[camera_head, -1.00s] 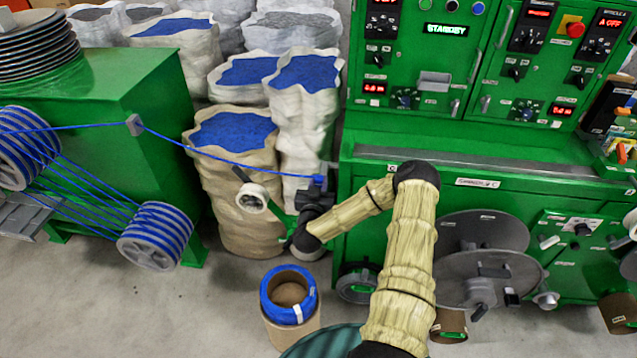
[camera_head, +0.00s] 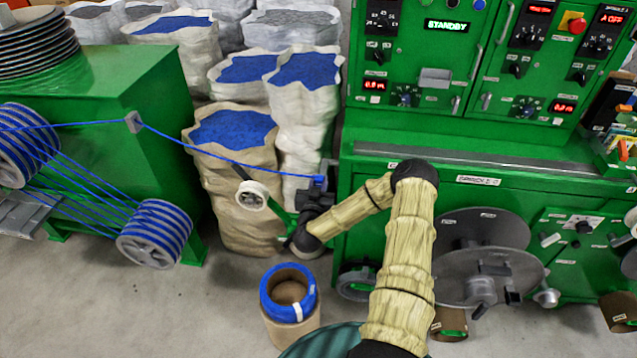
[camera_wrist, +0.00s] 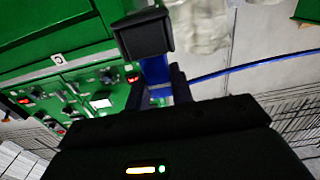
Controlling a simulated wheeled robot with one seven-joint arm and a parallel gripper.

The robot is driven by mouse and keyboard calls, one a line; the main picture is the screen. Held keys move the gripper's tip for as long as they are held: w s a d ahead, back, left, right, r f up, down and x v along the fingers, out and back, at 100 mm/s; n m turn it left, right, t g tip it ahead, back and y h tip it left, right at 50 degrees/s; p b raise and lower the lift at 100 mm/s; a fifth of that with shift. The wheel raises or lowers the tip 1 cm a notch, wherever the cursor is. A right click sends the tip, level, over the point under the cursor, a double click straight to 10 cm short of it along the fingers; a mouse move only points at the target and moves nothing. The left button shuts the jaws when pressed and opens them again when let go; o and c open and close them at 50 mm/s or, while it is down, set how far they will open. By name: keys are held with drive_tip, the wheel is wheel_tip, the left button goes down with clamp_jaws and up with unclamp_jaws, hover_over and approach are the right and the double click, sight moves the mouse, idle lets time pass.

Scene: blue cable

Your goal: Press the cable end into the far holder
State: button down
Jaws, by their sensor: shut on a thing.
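The blue cable (camera_head: 235,160) runs from the left machine through a small grey guide (camera_head: 133,122) and sags across to the front left corner of the right machine. My gripper (camera_head: 318,186) is there, shut on the blue cable end, which also shows between its dark fingers in the wrist view (camera_wrist: 156,72). A dark block (camera_wrist: 145,35) sits just beyond the fingertips in the wrist view; it may be the far holder, but I cannot tell for sure. I cannot tell whether the cable end touches it.
A small pale wheel on an arm (camera_head: 252,196) stands left of my gripper. Sacks of blue granules (camera_head: 235,170) stand behind. A blue coil (camera_head: 289,293) lies on a carton below. The right machine (camera_head: 470,160) borders the gripper's right side.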

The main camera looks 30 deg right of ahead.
drive_tip(key=shift+f, duration=0.15)
drive_tip(key=c, duration=1.1)
unclamp_jaws()
drive_tip(key=shift+c, duration=0.2)
drive_tip(key=shift+s, duration=0.1)
drive_tip(key=shift+p+v, duration=0.75)
drive_tip(key=shift+v, duration=1.9)
drive_tip(key=s+a+f+b, duration=0.1)
drive_tip(key=b, duration=0.1)
drive_tip(key=shift+a+b, duration=0.2)
drive_tip(key=shift+b, duration=0.2)
